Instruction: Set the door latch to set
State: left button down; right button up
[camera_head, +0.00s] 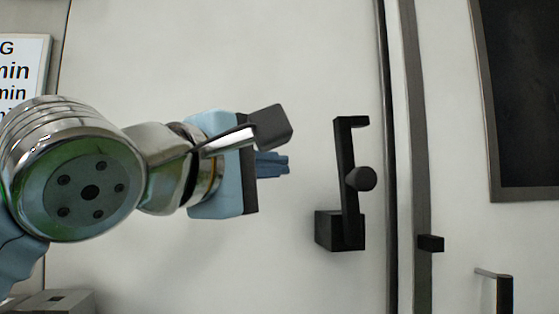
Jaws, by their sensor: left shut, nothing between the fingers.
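The door latch (345,160) is a black lever on the white door, near its right edge. It stands almost upright from a black block (340,231) at its lower end, with a short hook at the top and a round black knob (361,179) at mid-height. My left gripper (286,164) comes in from the left, its blue fingers shut and empty, pointing right at the latch. A gap shows between the fingertips and the lever. My right gripper is not in view.
A black catch (430,243) sits on the frame right of the door gap. A dark window (523,95) and a handle (502,290) are farther right. A sign with text (20,75) is at the upper left. The door around the latch is bare.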

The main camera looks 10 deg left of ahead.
pick_arm(q)
jog(key=p, duration=0.2)
send_near(339, 164)
jog(key=w+a, duration=0.1)
jog(key=w, duration=0.3)
jog(key=shift+w+d+r+p, duration=0.1)
jog(key=shift+w+d+p, duration=0.1)
jog(key=shift+d, duration=0.4)
jog(key=shift+w+d+r+p, duration=0.1)
jog(key=shift+w+d+p, duration=0.05)
jog(key=shift+d, duration=0.5)
jog(key=shift+w+d+r+p, duration=0.1)
jog(key=shift+w+d+p, duration=0.1)
jog(key=shift+d, duration=0.4)
